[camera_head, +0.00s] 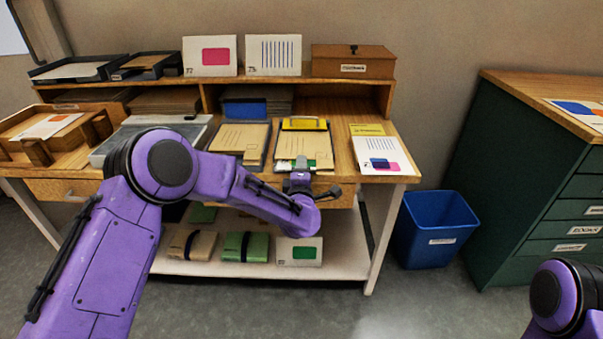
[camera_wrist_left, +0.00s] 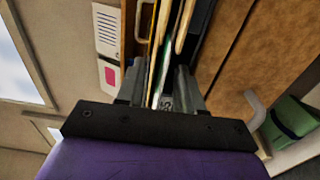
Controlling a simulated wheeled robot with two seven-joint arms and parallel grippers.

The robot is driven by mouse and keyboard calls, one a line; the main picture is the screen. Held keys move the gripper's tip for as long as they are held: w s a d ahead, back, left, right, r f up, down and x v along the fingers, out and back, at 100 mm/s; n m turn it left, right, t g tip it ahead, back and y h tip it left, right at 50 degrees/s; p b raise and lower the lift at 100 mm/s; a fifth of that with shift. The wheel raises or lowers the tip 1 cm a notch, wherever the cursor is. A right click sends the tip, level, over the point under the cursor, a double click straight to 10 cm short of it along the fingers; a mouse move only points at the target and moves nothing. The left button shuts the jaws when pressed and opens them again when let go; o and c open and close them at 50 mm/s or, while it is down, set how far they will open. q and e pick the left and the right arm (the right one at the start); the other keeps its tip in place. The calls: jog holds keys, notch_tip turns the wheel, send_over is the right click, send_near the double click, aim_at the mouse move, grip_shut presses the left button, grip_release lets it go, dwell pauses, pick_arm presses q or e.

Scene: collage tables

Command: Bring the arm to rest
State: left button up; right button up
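My left arm reaches in from the left, with its left gripper (camera_head: 312,178) at the front edge of the wooden desk (camera_head: 345,110). The gripper is just in front of the tray with the yellow clip (camera_head: 305,124) and its tan envelopes (camera_head: 300,144). In the left wrist view the two fingers (camera_wrist_left: 160,88) stand apart. A green patch of a card (camera_head: 323,159) also shows beside the gripper in the head view. My right gripper is out of view.
A lower shelf (camera_head: 340,268) under the desk holds bundles and a green-marked card (camera_head: 299,251). A blue bin (camera_head: 433,228) stands right of the desk, then a green cabinet (camera_head: 520,170). Floor in front is clear.

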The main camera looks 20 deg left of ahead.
pick_arm(q)
jog(key=v, duration=1)
jog(key=s+a+f+m+g+h+p, duration=0.4)
jog(key=s+f+m+g, duration=0.6)
jog(key=s+f, duration=0.85)
jog(key=s+a+f+m+g+p, duration=0.1)
jog(key=s+a, duration=0.2)
jog(key=s, duration=0.4)
jog(key=s+a+f+m+g+y+p, duration=0.1)
jog(key=s+a+m+p, duration=0.1)
jog(key=s, duration=0.4)
jog(key=s+a+f+m+g+y+p, duration=0.1)
jog(key=s+a+f+g, duration=0.1)
jog(key=s, duration=0.5)
jog(key=shift+s+a+m+p, duration=0.3)
jog(key=shift+a, duration=0.55)
